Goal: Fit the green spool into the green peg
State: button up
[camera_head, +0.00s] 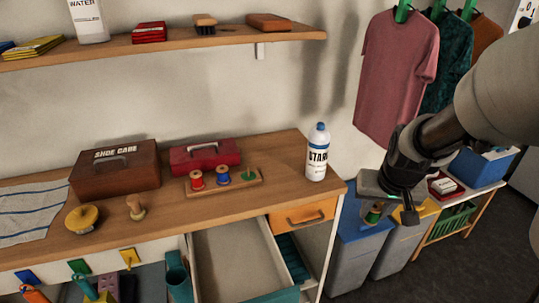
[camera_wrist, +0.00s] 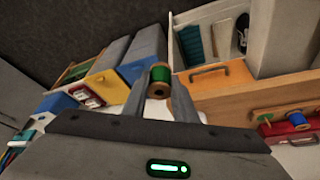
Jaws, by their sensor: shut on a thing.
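My gripper (camera_head: 388,205) is at the right in the head view, above the bins and right of the counter. It is shut on a green spool (camera_head: 374,214), a spool with wooden ends. In the wrist view the green spool (camera_wrist: 153,73) sits between the two fingers. The wooden peg board (camera_head: 228,187) lies on the counter, well left of my gripper. A red spool (camera_head: 197,179) and a blue spool (camera_head: 222,176) stand on it. The green peg (camera_head: 248,175) at its right end is bare; it also shows in the wrist view (camera_wrist: 264,118).
A white bottle (camera_head: 318,155) stands at the counter's right end, between the board and my gripper. A red box (camera_head: 205,155) is behind the board. An open drawer (camera_head: 235,255) juts out below. Shirts (camera_head: 395,75) hang behind my arm.

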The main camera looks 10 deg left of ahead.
aim_at(248, 176)
jog(key=i+l+u, duration=0.25)
jog(key=l, duration=0.25)
jog(key=l+u, duration=0.25)
jog(key=l, duration=0.25)
jog(key=i+l+u, duration=0.15)
jog(key=l+u, duration=0.15)
jog(key=l, duration=0.3)
jog(key=i, duration=0.5)
